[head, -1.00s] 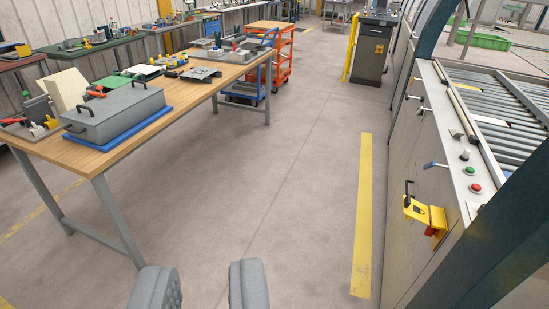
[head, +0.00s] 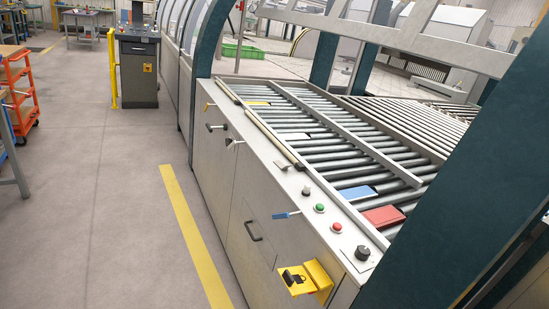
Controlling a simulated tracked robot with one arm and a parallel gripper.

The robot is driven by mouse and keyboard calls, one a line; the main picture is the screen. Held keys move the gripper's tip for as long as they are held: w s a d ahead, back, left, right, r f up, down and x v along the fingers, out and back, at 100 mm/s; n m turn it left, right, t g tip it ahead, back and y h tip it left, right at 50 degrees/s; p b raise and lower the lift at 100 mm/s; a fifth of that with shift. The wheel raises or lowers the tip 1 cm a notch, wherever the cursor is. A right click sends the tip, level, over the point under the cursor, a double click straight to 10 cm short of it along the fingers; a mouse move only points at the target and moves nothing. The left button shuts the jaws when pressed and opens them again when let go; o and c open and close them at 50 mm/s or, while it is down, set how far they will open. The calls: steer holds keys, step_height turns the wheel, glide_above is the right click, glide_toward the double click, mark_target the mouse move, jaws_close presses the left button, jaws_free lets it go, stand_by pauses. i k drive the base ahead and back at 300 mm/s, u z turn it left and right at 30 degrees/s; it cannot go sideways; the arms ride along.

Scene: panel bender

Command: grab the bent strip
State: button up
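My gripper is out of view now. I cannot make out a bent strip for sure. Several small flat pieces lie on the roller bed (head: 330,150) of the machine: a blue one (head: 357,193), a red one (head: 384,216), a whitish one (head: 293,136) and a pale yellow one (head: 257,103). They are too small in view to tell whether any is bent.
The machine's grey front cabinet (head: 215,165) carries a green button (head: 319,208), a red button (head: 337,227) and a yellow bracket (head: 308,282). A dark teal post (head: 450,170) blocks the right. A control stand (head: 137,70) is behind.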

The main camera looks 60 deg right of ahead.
mark_target(279, 164)
steer(key=z, duration=0.4)
steer(key=i, duration=1.25)
steer(key=z, duration=1.1)
steer(key=i, duration=0.8)
steer(key=z, duration=0.45)
steer(key=k, duration=0.95)
steer(key=z, duration=0.2)
steer(key=i, duration=0.95)
steer(key=u, duration=0.1)
